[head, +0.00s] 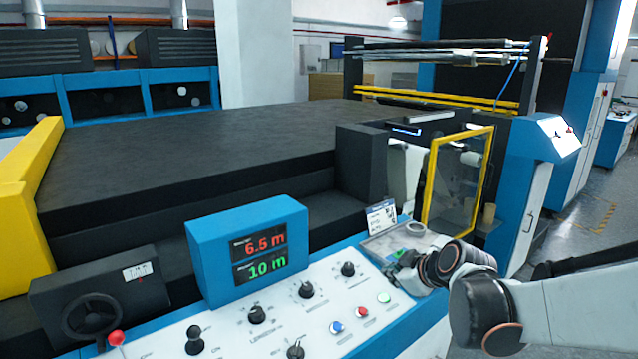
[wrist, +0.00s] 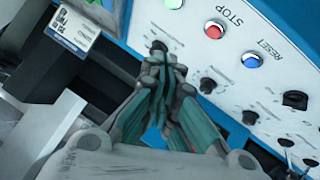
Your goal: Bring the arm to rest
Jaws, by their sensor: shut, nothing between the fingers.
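My gripper (head: 398,258) is over the back right end of the control panel (head: 330,303) in the head view, beside a grey tray holding a roll of tape (head: 415,229). In the wrist view my gripper (wrist: 160,50) points at the panel with its fingers together and nothing between them. A red STOP button (wrist: 214,29) and a blue RESET button (wrist: 251,60) lie to its right there. I cannot tell how far the fingertips are above the surface. My arm (head: 540,310) reaches in from the right.
A display box (head: 248,250) reads 6.5 m and 10 m. Black knobs (head: 307,290) stand up from the panel. A label card (head: 381,216) stands behind my gripper. A yellow-framed door (head: 458,180) is further back. Open floor (head: 545,245) shows at the right.

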